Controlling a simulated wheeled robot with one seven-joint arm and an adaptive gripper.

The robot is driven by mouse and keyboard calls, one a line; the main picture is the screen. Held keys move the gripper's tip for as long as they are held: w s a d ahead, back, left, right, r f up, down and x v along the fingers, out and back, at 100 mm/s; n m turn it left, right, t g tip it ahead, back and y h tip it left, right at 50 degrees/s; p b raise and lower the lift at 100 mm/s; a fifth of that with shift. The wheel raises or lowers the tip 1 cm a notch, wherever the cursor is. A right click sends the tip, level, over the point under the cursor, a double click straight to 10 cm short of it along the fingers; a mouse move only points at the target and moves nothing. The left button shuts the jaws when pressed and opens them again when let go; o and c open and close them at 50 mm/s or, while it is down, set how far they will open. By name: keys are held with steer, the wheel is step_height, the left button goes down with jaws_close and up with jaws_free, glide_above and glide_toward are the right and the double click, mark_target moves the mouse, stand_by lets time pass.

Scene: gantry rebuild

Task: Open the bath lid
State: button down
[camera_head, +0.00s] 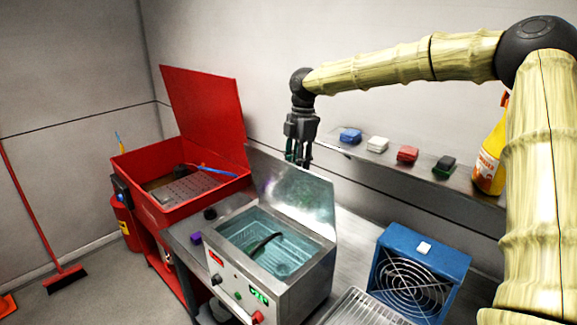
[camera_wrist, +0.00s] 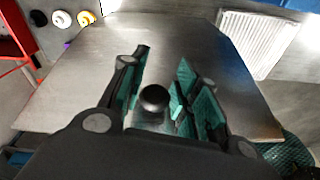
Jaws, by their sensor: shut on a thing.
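The bath (camera_head: 270,240) is a steel box with controls on its front and bluish liquid with a basket and a dark curved thing inside. Its steel lid (camera_head: 300,195) stands raised at the back edge, so the bath's top is open. The lid also fills much of the wrist view (camera_wrist: 190,50) as a flat grey plate. My gripper (camera_head: 299,160) is at the lid's upper edge, its fingertips partly hidden behind it. In the wrist view my gripper (camera_wrist: 158,92) is shut on the lid's round black knob (camera_wrist: 154,97), between teal finger pads.
A red washer (camera_head: 180,185) with a raised lid stands left of the bath. A blue fan box (camera_head: 418,270) and a wire rack (camera_head: 360,307) are at the right. A wall shelf (camera_head: 420,165) with coloured cloths and a yellow bottle (camera_head: 490,155) is behind.

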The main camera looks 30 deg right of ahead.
steer(key=shift+w+d+f, duration=0.1)
steer(key=shift+w+d, duration=0.1)
steer(key=shift+d, duration=0.3)
steer(key=shift+w+d+f, duration=0.1)
steer(key=shift+w+d, duration=0.05)
steer(key=shift+d, duration=0.35)
steer(key=c, duration=1.3)
jaws_free()
steer(key=shift+d, duration=0.1)
steer(key=shift+c, duration=0.2)
steer(key=shift+o, duration=1.2)
steer(key=shift+w+f, duration=0.1)
steer(key=shift+w, duration=0.15)
step_height(320, 180, up, 12)
steer(key=d, duration=0.1)
steer(key=shift+w+d, duration=0.25)
steer(key=shift+d, duration=0.1)
steer(key=shift+f, duration=0.1)
